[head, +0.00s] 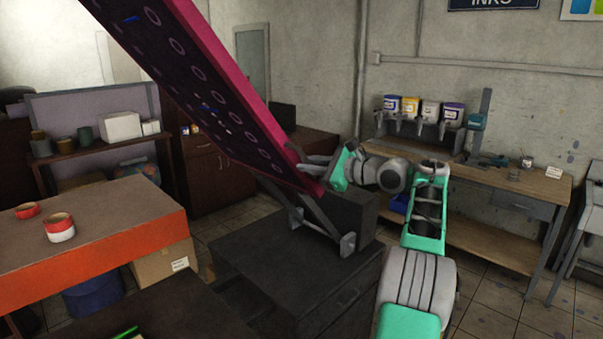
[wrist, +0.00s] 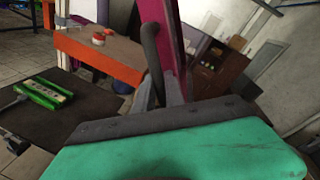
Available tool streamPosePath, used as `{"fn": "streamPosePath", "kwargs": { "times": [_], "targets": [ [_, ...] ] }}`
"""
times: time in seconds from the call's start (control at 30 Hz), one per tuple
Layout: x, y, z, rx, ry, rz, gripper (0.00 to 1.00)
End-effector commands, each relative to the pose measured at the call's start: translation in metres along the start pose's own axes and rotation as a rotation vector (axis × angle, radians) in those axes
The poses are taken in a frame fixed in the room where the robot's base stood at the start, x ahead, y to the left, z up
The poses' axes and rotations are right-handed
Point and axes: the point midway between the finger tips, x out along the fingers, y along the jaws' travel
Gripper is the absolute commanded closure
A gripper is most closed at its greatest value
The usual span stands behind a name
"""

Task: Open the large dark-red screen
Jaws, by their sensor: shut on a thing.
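The large dark-red screen (head: 215,95) is tilted up steeply above a dark cabinet-like base (head: 300,270) in the head view. Its raised end runs out of the top left of the picture, and its lower right end sits by a grey hinge bracket (head: 318,215). My gripper (head: 318,166) is at the screen's lower right edge, by a handle. In the wrist view a dark curved handle (wrist: 151,50) rises by the gripper, beside the edge of the red screen (wrist: 173,45). The gripper is shut on the handle; the fingertips are mostly hidden.
A wooden bench (head: 500,185) with ink containers (head: 430,112) is at the back right. A green tool (wrist: 45,93) lies on a dark surface in the wrist view. Floor tiles show at the right.

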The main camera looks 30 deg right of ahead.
Motion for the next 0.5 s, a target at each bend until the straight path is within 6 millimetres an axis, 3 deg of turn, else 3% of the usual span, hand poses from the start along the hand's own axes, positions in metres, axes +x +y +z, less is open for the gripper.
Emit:
{"fn": "streamPosePath", "kwargs": {
  "times": [0.5],
  "targets": [
    [-0.0027, -0.0047, -0.0002, 0.013, -0.003, 0.004, 1.0]
  ]
}}
